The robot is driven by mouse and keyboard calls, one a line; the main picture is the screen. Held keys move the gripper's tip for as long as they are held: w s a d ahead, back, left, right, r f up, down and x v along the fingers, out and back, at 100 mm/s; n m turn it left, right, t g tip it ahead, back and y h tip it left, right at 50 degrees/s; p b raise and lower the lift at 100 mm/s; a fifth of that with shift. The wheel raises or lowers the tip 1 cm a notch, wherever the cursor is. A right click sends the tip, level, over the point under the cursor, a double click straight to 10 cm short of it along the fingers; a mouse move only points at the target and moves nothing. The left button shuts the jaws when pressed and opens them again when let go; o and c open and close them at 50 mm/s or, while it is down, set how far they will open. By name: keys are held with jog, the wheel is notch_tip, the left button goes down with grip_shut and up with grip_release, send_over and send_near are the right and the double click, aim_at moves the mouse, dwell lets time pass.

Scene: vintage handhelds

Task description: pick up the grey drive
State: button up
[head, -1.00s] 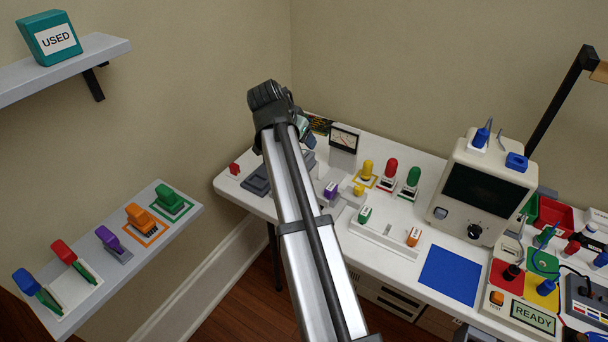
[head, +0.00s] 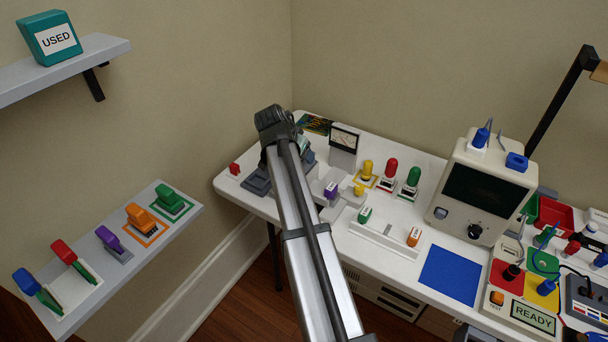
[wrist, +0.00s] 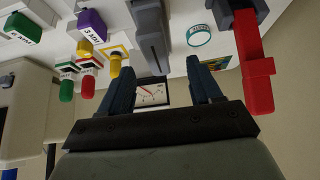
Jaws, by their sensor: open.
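A grey upright piece that looks like the grey drive (wrist: 151,38) shows in the wrist view, in the gap ahead of my fingers. My gripper (wrist: 159,66) is open, with one dark blue finger on each side of that gap. I see no finger closed on the drive, and cannot tell whether either touches it. In the head view my own arm covers most of the gripper and the drive. Part of a dark grey base (head: 257,182) shows beside the arm there.
A red piece (wrist: 254,62) stands close to the right finger in the wrist view. A panel meter (head: 344,138) and yellow, red (head: 390,168) and green drives stand right of the arm. A white-and-teal disc (wrist: 199,36) lies nearby. The blue mat (head: 450,275) is bare.

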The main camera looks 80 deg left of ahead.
jog(key=x, duration=0.5)
jog(key=shift+d+f, duration=0.1)
jog(key=shift+d, duration=0.1)
grip_shut()
dwell(0.4)
